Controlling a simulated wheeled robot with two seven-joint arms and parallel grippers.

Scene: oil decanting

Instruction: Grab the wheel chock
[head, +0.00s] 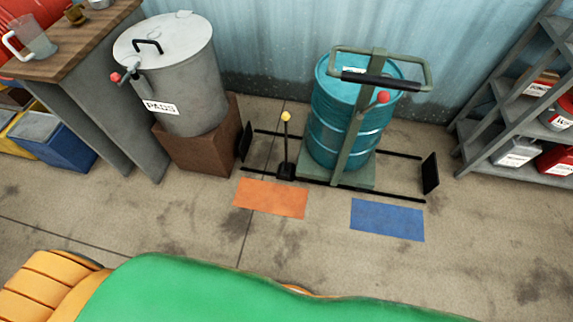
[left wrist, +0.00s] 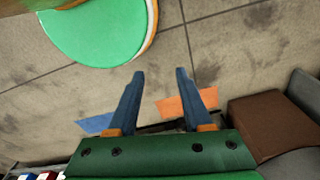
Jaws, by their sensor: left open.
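The wheel chock (head: 286,171) looks like a small black block with a thin upright handle topped by a yellow ball (head: 286,116). In the head view it stands on the floor by the rails, just left of the drum trolley (head: 360,183) and behind the orange floor patch (head: 270,198). My left gripper (left wrist: 160,75) is open and empty in the left wrist view, its two blue fingers spread apart. I cannot make out the chock in that view. Neither gripper shows in the head view.
A teal drum (head: 335,120) stands on the trolley, with black end stops (head: 430,173) on the rails. A blue patch (head: 387,219) lies front right. A PADS bin (head: 180,80) on a brown block (head: 205,150) stands left, shelves (head: 500,110) right.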

